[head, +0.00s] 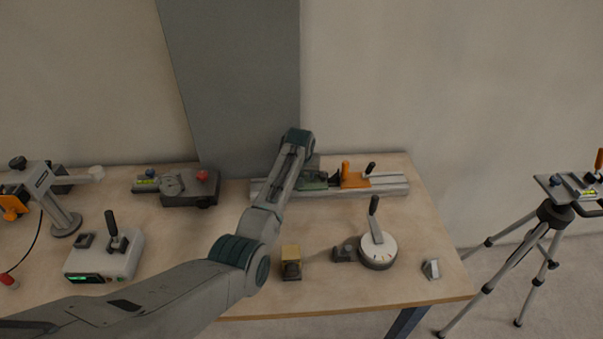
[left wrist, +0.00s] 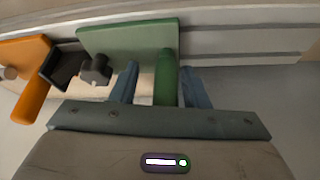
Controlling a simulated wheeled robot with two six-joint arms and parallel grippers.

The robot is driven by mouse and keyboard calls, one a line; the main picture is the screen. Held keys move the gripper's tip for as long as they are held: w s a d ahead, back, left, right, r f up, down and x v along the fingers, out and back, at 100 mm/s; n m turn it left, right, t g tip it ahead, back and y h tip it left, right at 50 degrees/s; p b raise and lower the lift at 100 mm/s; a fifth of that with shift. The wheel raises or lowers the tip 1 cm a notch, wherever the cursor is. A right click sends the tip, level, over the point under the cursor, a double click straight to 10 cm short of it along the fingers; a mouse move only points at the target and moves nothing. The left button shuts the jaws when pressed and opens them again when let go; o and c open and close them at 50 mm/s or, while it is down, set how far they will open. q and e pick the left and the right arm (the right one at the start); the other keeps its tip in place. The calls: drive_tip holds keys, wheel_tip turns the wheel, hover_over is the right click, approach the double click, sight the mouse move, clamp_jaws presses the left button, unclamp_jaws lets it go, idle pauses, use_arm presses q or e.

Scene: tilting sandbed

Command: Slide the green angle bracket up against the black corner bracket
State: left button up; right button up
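The green angle bracket (head: 313,184) sits on a grey rail (head: 392,188). In the left wrist view its flat plate (left wrist: 125,42) and upright green handle (left wrist: 165,78) show. The black corner bracket (head: 335,178) is just right of it, beside an orange block with a handle (head: 353,179). In the wrist view the black bracket (left wrist: 62,68) is left of the green plate; I cannot tell whether they touch. My left gripper (left wrist: 162,88) is open, its fingers on either side of the green handle, with a visible gap at the left finger. My right gripper is out of view.
A dark grey knob (left wrist: 95,70) stands by the green plate's edge. On the table (head: 235,290) are a round dial with a lever (head: 378,250), a yellow-topped block (head: 291,262) and a dark clamp device (head: 190,187). A tripod (head: 550,225) stands off the table's right side.

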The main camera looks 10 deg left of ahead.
use_arm(q)
drive_tip(key=shift+s+a+r, duration=0.1)
drive_tip(key=shift+s+r, duration=0.05)
drive_tip(key=shift+r, duration=0.25)
drive_tip(key=b+v, duration=0.2)
drive_tip(key=v, duration=0.8)
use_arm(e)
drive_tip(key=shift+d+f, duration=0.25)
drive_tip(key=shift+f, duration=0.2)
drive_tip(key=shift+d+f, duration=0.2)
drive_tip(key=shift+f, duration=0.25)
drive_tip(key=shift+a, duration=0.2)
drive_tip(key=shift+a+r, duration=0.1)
